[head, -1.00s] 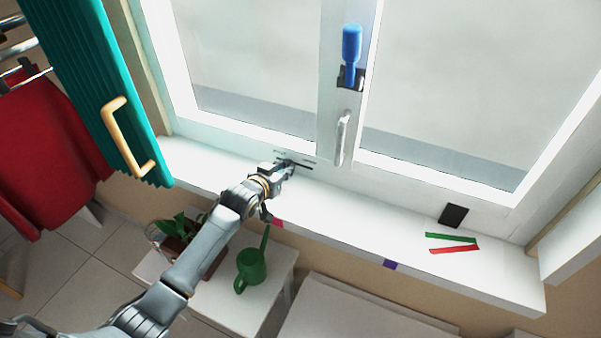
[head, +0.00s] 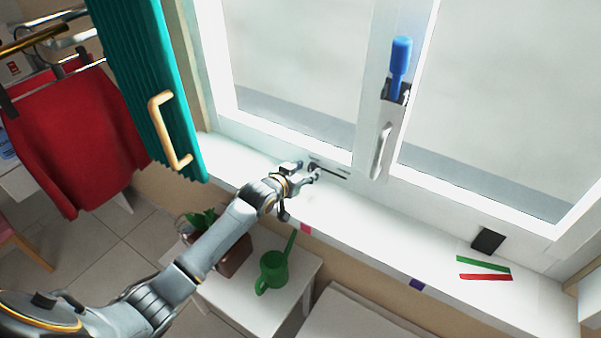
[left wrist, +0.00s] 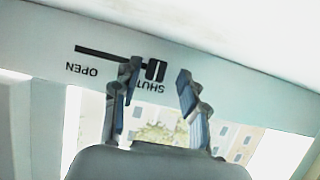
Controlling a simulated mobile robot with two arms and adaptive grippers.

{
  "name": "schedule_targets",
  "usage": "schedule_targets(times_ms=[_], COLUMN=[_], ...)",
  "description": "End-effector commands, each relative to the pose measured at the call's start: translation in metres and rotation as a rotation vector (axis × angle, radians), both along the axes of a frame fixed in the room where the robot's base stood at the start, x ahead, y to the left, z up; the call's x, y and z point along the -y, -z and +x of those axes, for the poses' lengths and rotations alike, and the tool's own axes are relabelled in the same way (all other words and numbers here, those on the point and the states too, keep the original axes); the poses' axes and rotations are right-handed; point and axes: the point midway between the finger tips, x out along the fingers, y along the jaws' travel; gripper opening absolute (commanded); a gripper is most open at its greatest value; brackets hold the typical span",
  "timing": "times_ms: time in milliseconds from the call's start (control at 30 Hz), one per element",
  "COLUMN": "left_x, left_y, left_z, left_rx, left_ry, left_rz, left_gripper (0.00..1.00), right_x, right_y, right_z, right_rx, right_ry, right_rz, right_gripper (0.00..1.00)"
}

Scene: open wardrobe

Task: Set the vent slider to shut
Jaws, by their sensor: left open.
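The vent slider is a dark knob (left wrist: 154,70) in a thin black slot (left wrist: 100,51) on the white window frame. In the left wrist view, which is upside down, the knob sits at the slot's end by the SHUT label; the OPEN label (left wrist: 81,69) is by the other end. In the head view the slot (head: 332,173) runs right from my left gripper (head: 309,171). My left gripper is open, its fingers either side of the knob in the left wrist view (left wrist: 159,75); I see no clear contact. My right gripper is not in view.
A white sill (head: 370,228) runs below the window. A silver window handle (head: 381,151) and a blue-handled lever (head: 400,65) are to the right. A teal shutter (head: 147,90) with a wooden handle stands left. A green watering can (head: 272,272) is below the sill.

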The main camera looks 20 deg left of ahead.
Motion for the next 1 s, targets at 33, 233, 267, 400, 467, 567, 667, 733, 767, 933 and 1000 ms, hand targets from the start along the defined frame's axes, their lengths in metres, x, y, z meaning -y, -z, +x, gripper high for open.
schedule_targets(times_ms=[33,233,267,400,467,567,667,733,767,933,1000], left_x=[-0.001,-0.006,-0.008,-0.014,-0.017,-0.020,-0.022,-0.023,-0.023,-0.024,-0.024], left_y=[-0.001,-0.012,-0.013,-0.025,-0.030,-0.036,-0.041,-0.043,-0.043,-0.045,-0.045], left_z=[-0.003,-0.030,-0.036,-0.063,-0.074,-0.089,-0.099,-0.104,-0.105,-0.107,-0.107], left_rx=[0.000,0.001,-0.001,0.000,0.000,-0.001,-0.001,-0.001,-0.001,0.000,0.000], left_ry=[0.000,0.001,0.001,0.000,-0.001,-0.001,-0.001,-0.002,-0.003,-0.003,-0.003], left_rz=[0.000,0.002,0.002,0.003,0.003,0.002,0.002,0.001,0.001,0.000,0.000], left_gripper=[0.43,0.43,0.43,0.43,0.43,0.43,0.43,0.43,0.43,0.43,0.43], right_x=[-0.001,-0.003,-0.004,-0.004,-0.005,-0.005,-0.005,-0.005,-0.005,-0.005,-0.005], right_y=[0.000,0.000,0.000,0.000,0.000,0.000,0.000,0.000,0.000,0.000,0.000], right_z=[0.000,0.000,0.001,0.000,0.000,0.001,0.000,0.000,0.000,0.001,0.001], right_rx=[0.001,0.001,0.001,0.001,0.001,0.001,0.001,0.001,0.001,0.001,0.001], right_ry=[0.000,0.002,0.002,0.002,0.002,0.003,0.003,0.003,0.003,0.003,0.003], right_rz=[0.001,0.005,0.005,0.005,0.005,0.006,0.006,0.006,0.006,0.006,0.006], right_gripper=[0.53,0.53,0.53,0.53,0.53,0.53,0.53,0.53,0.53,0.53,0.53])
